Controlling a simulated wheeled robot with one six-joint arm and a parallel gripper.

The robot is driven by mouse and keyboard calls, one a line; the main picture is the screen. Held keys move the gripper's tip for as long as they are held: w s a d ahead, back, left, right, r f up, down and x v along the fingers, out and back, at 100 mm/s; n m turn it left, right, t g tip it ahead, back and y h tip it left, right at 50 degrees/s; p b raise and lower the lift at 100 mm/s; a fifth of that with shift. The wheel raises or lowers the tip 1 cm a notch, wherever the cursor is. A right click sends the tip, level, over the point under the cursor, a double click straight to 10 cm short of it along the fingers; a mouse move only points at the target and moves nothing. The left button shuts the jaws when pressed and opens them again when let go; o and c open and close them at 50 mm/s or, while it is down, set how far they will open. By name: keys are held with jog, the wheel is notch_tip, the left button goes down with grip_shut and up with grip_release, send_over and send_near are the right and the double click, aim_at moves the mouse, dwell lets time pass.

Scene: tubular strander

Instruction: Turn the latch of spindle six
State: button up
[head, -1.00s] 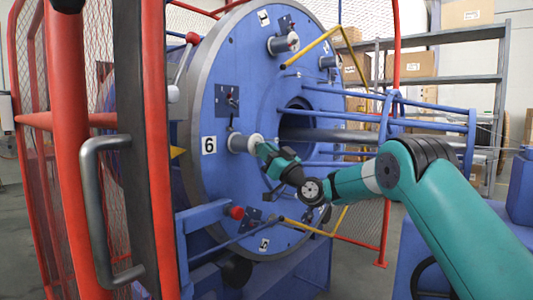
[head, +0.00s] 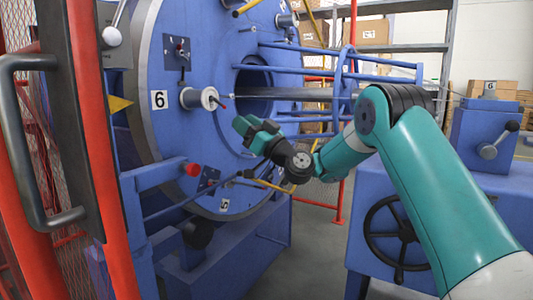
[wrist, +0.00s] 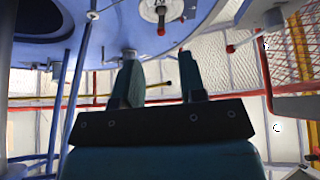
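Spindle six (head: 190,98) is a grey stub with a pale round end, beside the label "6" (head: 159,100) on the blue disc. A small dark latch lever (head: 218,103) sits at its end and points right and slightly down. My gripper (head: 241,124) is right of and below the spindle in the head view, apart from it. The wrist view shows the gripper's two fingers (wrist: 161,70) spread, with nothing between them. A round silver spindle end (wrist: 154,12) with a red-tipped lever (wrist: 161,30) shows above them; I cannot tell whether it is spindle six.
A red guard frame with a grey handle (head: 25,130) stands at the left. A red knob (head: 193,169) is below spindle six. Blue rods (head: 310,52) run right from the disc. A blue cabinet with a black handwheel (head: 392,233) stands at the right.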

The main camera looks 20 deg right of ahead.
jog(key=b+v, duration=0.7)
jog(key=b, duration=0.3)
jog(key=shift+s+f, duration=0.25)
jog(key=shift+s, duration=0.05)
